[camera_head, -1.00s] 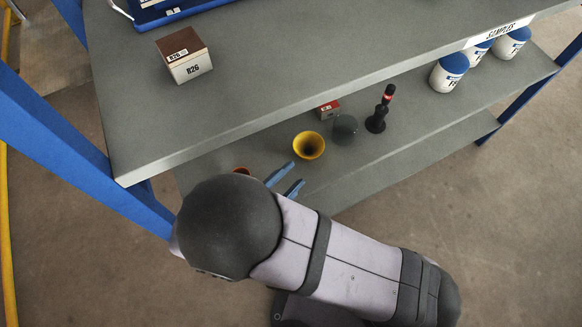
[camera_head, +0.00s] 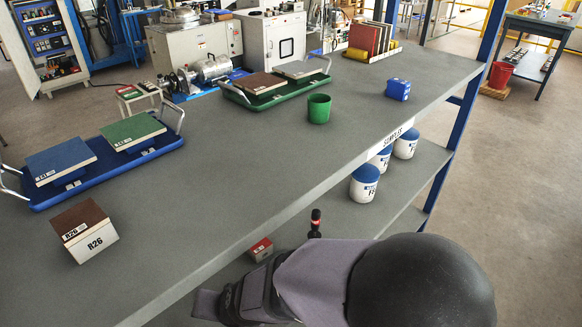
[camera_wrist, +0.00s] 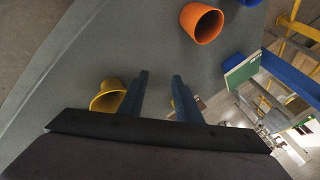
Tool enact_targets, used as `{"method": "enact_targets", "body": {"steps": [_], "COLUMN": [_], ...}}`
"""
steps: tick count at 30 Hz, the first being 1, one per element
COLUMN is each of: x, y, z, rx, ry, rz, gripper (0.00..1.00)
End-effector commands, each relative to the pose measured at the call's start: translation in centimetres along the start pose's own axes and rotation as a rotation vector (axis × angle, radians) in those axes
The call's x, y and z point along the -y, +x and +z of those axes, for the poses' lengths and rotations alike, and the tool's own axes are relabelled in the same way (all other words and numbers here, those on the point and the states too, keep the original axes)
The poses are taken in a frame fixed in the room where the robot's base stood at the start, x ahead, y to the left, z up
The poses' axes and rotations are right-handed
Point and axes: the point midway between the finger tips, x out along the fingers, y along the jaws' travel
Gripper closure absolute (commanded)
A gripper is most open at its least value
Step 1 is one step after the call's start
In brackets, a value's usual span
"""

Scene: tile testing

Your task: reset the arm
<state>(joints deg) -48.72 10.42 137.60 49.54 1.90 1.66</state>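My arm (camera_head: 330,280) shows at the bottom right of the head view, in front of the shelf. My gripper is outside that view. In the wrist view my gripper (camera_wrist: 160,76) has its two blue fingers apart, with nothing between them. A yellow cup (camera_wrist: 107,97) lies just left of the fingers in the picture, and I cannot tell how far below. An orange cup (camera_wrist: 201,23) shows at the top, beyond the fingertips.
White jars (camera_head: 364,184) stand on the lower shelf near my arm. The shelf's middle is clear.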

Motion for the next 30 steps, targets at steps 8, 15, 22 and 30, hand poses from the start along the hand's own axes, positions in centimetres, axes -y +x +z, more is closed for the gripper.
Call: {"method": "enact_targets", "body": {"steps": [8, 15, 22, 30], "x": [-11.1, -19.3, -24.1, -24.1], "y": [-7.2, -13.7, -18.2, -22.4], "z": [-1.0, -1.7, -1.4, -2.0], "rx": [0.196, 0.27, 0.31, 0.328], "ry": [-0.137, -0.101, -0.047, -0.037], "rz": [0.144, 0.301, 0.399, 0.429], "gripper": [0.69, 0.69, 0.69, 0.69]}}
